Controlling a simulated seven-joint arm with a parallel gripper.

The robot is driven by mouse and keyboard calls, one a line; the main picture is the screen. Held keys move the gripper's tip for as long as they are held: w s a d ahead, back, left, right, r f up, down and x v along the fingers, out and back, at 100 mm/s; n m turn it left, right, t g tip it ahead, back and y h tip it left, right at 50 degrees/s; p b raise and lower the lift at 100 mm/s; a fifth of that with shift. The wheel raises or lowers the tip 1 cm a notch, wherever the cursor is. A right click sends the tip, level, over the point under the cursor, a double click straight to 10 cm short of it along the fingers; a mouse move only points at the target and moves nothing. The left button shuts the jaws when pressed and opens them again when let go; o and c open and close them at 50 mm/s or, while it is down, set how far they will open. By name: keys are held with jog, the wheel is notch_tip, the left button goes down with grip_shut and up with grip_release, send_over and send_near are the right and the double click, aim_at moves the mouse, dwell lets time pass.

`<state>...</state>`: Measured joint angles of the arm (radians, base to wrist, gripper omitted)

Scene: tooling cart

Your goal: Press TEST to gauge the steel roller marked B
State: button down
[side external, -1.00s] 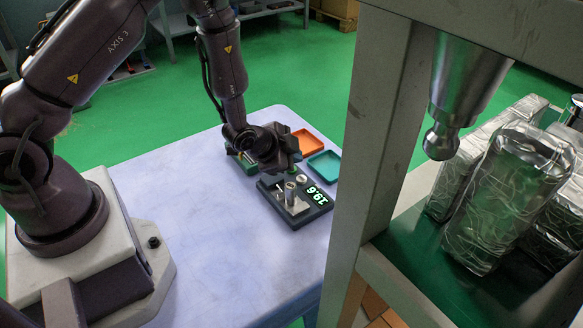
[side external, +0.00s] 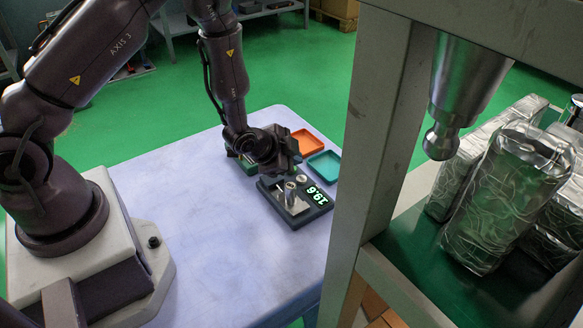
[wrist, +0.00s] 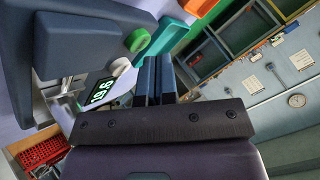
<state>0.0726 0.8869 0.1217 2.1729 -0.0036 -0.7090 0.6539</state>
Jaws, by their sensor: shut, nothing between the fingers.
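The dark gauge (side external: 315,213) stands on the pale table in the side view, with a lit green display (side external: 318,195) reading 19.6. The display also shows in the wrist view (wrist: 98,95). A steel cylinder (side external: 290,190) stands upright on the gauge's metal part; I cannot read a letter on it. A green round button (wrist: 137,40) and a pale round knob (wrist: 120,67) show in the wrist view, with no legible label. My gripper (wrist: 155,68) is shut and empty, its fingers together. In the side view it is above the gauge's far left side, and its fingertips are hidden.
An orange tray (side external: 307,141) and a teal tray (side external: 323,167) lie beyond the gauge. A green container (side external: 247,167) is partly hidden behind my gripper. A grey frame post (side external: 374,130) stands in the right foreground.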

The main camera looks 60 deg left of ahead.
jog(key=shift+f, duration=0.55)
dwell(0.6)
jog(key=shift+r, duration=0.85)
